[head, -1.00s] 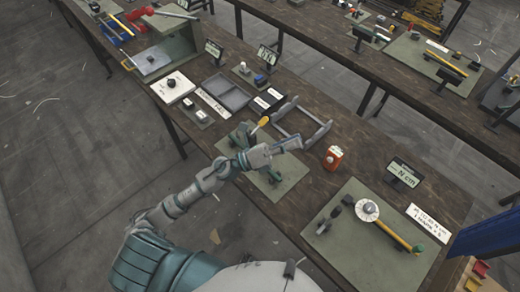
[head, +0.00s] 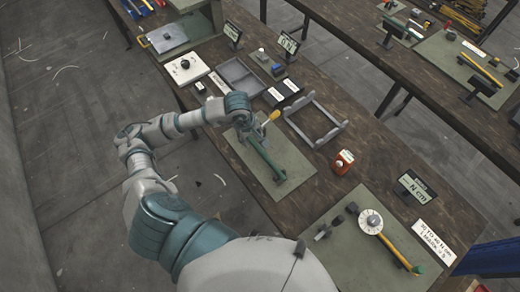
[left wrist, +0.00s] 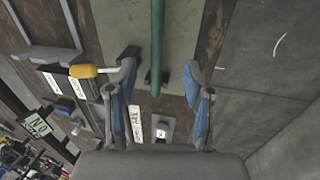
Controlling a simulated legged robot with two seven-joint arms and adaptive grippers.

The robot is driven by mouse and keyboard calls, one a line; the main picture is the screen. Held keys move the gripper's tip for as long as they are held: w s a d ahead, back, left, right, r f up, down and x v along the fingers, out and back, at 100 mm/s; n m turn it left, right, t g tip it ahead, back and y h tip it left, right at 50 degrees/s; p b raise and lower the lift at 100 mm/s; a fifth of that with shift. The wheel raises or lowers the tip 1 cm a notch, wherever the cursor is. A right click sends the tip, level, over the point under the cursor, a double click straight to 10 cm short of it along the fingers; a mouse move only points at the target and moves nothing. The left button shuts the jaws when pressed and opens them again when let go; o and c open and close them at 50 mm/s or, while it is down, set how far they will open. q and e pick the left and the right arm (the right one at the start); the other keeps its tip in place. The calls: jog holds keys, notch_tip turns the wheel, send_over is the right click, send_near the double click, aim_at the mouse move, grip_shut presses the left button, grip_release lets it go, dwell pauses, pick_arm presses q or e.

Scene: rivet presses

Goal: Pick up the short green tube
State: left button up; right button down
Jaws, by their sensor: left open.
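A green tube (head: 266,158) lies on a grey-green mat (head: 297,160) on the workbench. My left gripper (head: 245,131) is over the mat at the tube's far end, mostly hidden by my wrist in the head view. In the left wrist view the tube (left wrist: 157,40) runs down from the top edge between the two spread blue-grey fingers of my left gripper (left wrist: 160,72). The fingers are apart and I see no contact with the tube. I cannot tell the height gap. My right gripper is not in view.
A yellow-handled tool (head: 271,117) is close beside the left gripper; its handle (left wrist: 84,71) is near one finger. A grey frame (head: 315,122), an orange-red box (head: 342,162) and a mat with a dial wrench (head: 371,222) are to the right. Grey trays (head: 240,76) stand behind.

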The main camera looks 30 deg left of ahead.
pick_arm(q)
send_over(259, 149)
jog(key=s, duration=0.2)
jog(key=s+x, duration=0.1)
jog(key=x, duration=0.4)
jog(key=shift+w+a+f+p, duration=0.25)
jog(key=shift+w+f+p, duration=0.05)
jog(key=shift+f, duration=0.25)
jog(key=p+x, duration=0.1)
jog(key=x, duration=0.4)
jog(key=shift+w+a, duration=0.2)
grip_shut()
